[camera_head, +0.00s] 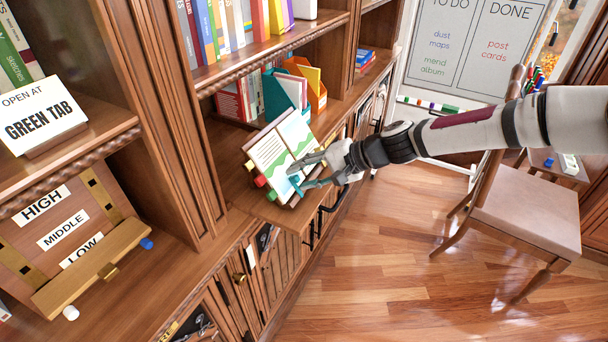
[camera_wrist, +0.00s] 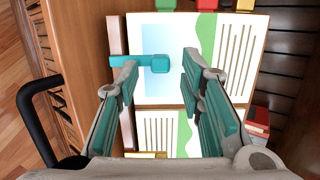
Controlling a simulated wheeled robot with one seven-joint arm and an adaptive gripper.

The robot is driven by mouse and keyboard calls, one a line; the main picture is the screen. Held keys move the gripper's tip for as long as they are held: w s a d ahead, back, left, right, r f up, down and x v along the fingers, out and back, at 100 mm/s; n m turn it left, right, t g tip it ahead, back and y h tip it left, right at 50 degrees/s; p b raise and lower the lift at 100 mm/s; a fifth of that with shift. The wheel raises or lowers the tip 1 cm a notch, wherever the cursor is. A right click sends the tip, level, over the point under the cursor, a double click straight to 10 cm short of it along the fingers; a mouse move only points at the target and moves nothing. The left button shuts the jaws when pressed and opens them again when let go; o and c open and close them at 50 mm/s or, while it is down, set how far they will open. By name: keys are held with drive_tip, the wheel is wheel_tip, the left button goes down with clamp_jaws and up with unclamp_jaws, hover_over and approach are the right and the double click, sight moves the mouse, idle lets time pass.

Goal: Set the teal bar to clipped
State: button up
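The teal bar (camera_wrist: 152,63) lies over the edge of an open book's page in the wrist view, its thick end on the blue picture. The open book (camera_head: 268,152) leans on a wooden stand on the shelf ledge; it also fills the wrist view (camera_wrist: 232,60). My gripper (camera_head: 306,175) is over the book's lower right part. In the wrist view my gripper (camera_wrist: 161,66) is open, teal-padded fingers apart. The bar's thick end shows between the fingertips, and the left finger covers part of its shaft. I cannot tell whether they touch.
Red (camera_wrist: 206,4), green (camera_wrist: 166,4) and yellow (camera_wrist: 245,4) tabs stick out from the book's edge. A black curved handle (camera_wrist: 38,120) is at left in the wrist view. Folders (camera_head: 310,88) stand behind the book. A chair (camera_head: 525,210) stands right; the floor between is clear.

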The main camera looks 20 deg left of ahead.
drive_tip(key=v, duration=1.1)
drive_tip(key=shift+d+r, duration=0.25)
drive_tip(key=shift+d, duration=0.05)
drive_tip(key=s+d+r+t+h, duration=0.2)
drive_tip(key=s+d+r+h, duration=0.1)
drive_tip(key=s+d, duration=0.6)
drive_tip(key=s+d+r+t+h, duration=0.2)
drive_tip(key=s+d+r+h, duration=0.2)
drive_tip(key=s+d, duration=0.5)
drive_tip(key=s+d+r+t+h, duration=0.1)
drive_tip(key=s+d+r+h, duration=0.3)
drive_tip(key=s+d, duration=0.6)
drive_tip(key=d+r, duration=0.1)
drive_tip(key=d, duration=0.4)
drive_tip(key=shift+r+t, duration=0.25)
drive_tip(key=shift+t, duration=0.15)
